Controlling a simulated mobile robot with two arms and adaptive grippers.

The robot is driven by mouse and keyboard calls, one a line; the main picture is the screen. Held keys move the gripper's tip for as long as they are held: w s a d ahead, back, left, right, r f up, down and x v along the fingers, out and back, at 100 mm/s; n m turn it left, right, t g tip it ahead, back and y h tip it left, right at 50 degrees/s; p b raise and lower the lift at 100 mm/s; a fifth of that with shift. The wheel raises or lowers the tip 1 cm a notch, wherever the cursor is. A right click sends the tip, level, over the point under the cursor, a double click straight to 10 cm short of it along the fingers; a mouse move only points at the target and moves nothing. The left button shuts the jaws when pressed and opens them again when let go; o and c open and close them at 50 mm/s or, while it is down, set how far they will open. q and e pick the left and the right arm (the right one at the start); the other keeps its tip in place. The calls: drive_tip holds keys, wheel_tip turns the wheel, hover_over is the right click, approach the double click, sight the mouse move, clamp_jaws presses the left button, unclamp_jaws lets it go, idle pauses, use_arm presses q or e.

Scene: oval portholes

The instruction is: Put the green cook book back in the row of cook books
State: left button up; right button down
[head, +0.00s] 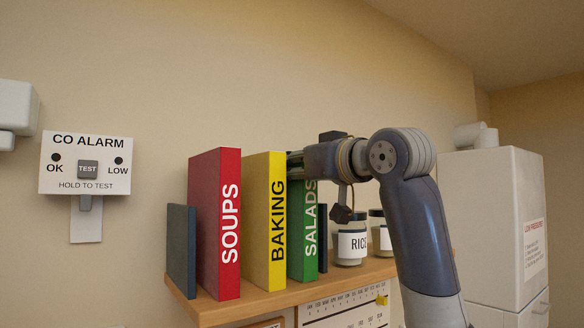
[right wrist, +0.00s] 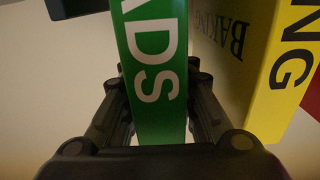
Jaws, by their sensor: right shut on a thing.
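The green cook book (head: 303,232), marked SALADS, stands upright on the wooden shelf (head: 262,305), just right of the yellow BAKING book (head: 264,221). The red SOUPS book (head: 219,223) stands further left. My right gripper (head: 296,165) comes in from the right and is shut on the green book near its top. In the right wrist view the green book (right wrist: 158,75) is between the two fingers, with the yellow book (right wrist: 262,70) close on the right. The book's far side is hidden. My left gripper is not in view.
A dark bookend (head: 181,250) stands left of the red book; another dark upright piece (head: 322,238) shows right of the green book. A RICE jar (head: 351,243) and a second jar (head: 378,232) stand to the right. A CO alarm (head: 85,163) hangs on the wall at left.

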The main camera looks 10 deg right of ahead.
drive_tip(key=shift+r, duration=0.15)
drive_tip(key=c, duration=1.2)
unclamp_jaws()
drive_tip(key=shift+s, duration=0.1)
